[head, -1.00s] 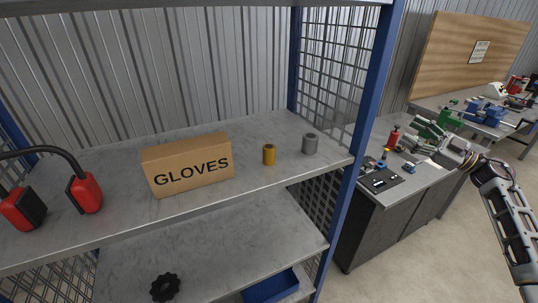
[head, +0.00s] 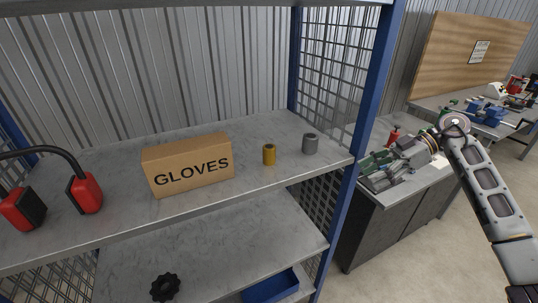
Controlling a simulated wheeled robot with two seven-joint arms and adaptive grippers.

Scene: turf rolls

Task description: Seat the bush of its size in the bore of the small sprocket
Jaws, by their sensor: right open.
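A small black toothed sprocket (head: 165,288) lies on the lower shelf, near the bottom edge of the head view. A brass-yellow bush (head: 269,156) stands upright on the upper shelf, right of the gloves box. A grey bush (head: 311,145), looking a little wider, stands upright to its right, near the shelf's right end. My right gripper (head: 371,172) is open, beyond the blue rack post on the right, in front of the workbench. It is apart from both bushes and the sprocket. My left gripper is out of view.
A cardboard gloves box (head: 188,165) and red ear defenders (head: 84,193) stand on the upper shelf (head: 240,195). The blue post (head: 364,110) and mesh side panel close the rack's right end. A blue bin (head: 272,287) sits on the lower shelf. A workbench (head: 385,220) stands at right.

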